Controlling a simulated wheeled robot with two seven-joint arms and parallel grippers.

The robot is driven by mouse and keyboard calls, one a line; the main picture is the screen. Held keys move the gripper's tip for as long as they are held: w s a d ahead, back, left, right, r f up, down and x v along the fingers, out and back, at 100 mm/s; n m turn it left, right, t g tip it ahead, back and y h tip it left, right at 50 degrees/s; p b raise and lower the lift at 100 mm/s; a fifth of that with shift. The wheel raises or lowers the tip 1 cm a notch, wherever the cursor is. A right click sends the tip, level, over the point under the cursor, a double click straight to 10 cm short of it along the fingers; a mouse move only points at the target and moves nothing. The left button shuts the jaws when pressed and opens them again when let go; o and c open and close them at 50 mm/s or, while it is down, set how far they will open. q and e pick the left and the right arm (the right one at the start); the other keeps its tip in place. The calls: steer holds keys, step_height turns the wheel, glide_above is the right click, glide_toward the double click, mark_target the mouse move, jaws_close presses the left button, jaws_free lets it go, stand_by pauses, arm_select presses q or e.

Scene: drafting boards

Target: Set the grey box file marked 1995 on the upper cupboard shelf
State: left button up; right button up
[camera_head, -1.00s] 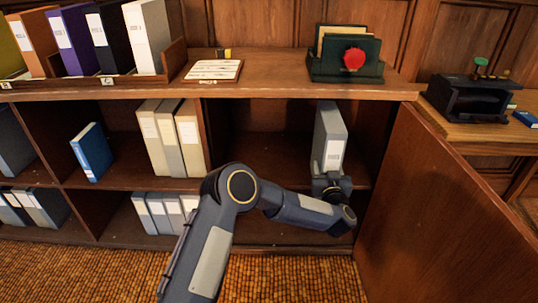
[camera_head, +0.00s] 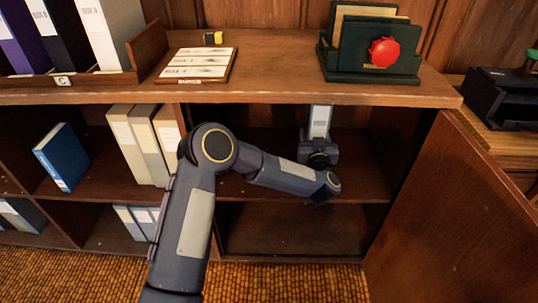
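A grey box file (camera_head: 320,122) with a white label stands upright inside the open right-hand cupboard compartment; the counter edge hides its top. Its label is too small to read. My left gripper (camera_head: 319,150) is at the lower front of the file and appears shut on it; the fingertips are hard to make out. The file is above the upper cupboard shelf (camera_head: 360,183), toward its back; I cannot tell whether it touches the shelf. My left arm reaches across the cupboard front. My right gripper is not in view.
The cupboard door (camera_head: 450,215) stands open at the right. Cream files (camera_head: 140,145) and a blue book (camera_head: 62,158) fill compartments at the left. A green holder with a red seal (camera_head: 370,60) and a label board (camera_head: 198,65) lie on the counter. The lower shelf (camera_head: 290,230) is bare.

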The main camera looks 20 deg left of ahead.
arm_select(q)
steer(key=s+a+b, duration=0.2)
steer(key=s+a, duration=0.2)
steer(key=a, duration=0.9)
step_height(320, 180, down, 7)
steer(key=b, duration=0.3)
steer(key=shift+a+b, duration=0.2)
steer(key=shift+b, duration=0.15)
steer(key=o, duration=1.6)
steer(key=shift+f, duration=0.1)
